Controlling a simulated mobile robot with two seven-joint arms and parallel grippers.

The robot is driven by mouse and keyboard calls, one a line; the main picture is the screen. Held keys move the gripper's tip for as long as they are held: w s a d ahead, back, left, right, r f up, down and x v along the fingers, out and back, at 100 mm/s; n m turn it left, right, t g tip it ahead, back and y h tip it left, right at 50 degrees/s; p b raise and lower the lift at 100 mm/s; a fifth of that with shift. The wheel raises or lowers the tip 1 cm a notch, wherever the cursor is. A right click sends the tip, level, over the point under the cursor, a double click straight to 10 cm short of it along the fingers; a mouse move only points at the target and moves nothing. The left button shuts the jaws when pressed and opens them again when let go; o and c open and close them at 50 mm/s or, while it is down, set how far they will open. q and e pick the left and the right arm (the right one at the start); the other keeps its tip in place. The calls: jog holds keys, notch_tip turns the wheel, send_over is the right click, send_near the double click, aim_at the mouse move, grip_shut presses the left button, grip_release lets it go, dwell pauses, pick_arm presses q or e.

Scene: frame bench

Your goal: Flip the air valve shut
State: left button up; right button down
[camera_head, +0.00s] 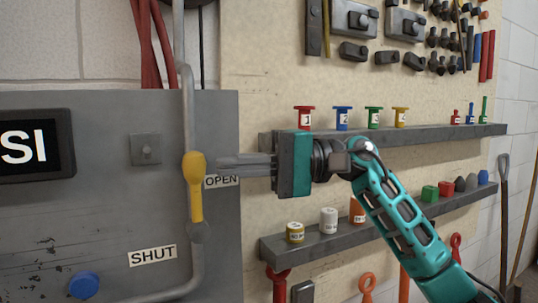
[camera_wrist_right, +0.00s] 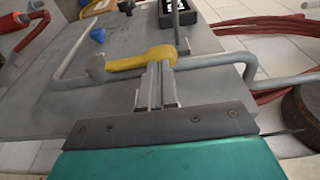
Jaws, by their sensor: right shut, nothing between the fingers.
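The air valve's yellow handle (camera_head: 195,188) stands upright along the grey pipe on the panel, with its rounded knob end at the top and its lower end at a grey joint (camera_head: 198,232). An OPEN label (camera_head: 221,181) is just right of the handle, and a SHUT label (camera_head: 152,255) is below left. My right gripper (camera_head: 220,165) is shut and empty, its fingertips close to the right side of the knob. In the right wrist view the fingertips (camera_wrist_right: 157,68) are at the knob end of the yellow handle (camera_wrist_right: 145,59); I cannot tell whether they touch. My left gripper is not in view.
The grey panel (camera_head: 90,210) carries a display (camera_head: 36,145) and a blue knob (camera_head: 84,285). Right of it, a pegboard holds an upper shelf (camera_head: 430,138) and a lower shelf (camera_head: 370,230) with small coloured items, close to my right arm. Red hoses (camera_head: 153,45) hang above the panel.

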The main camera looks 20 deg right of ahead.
jog(key=shift+w+a, duration=0.1)
jog(key=shift+a, duration=0.5)
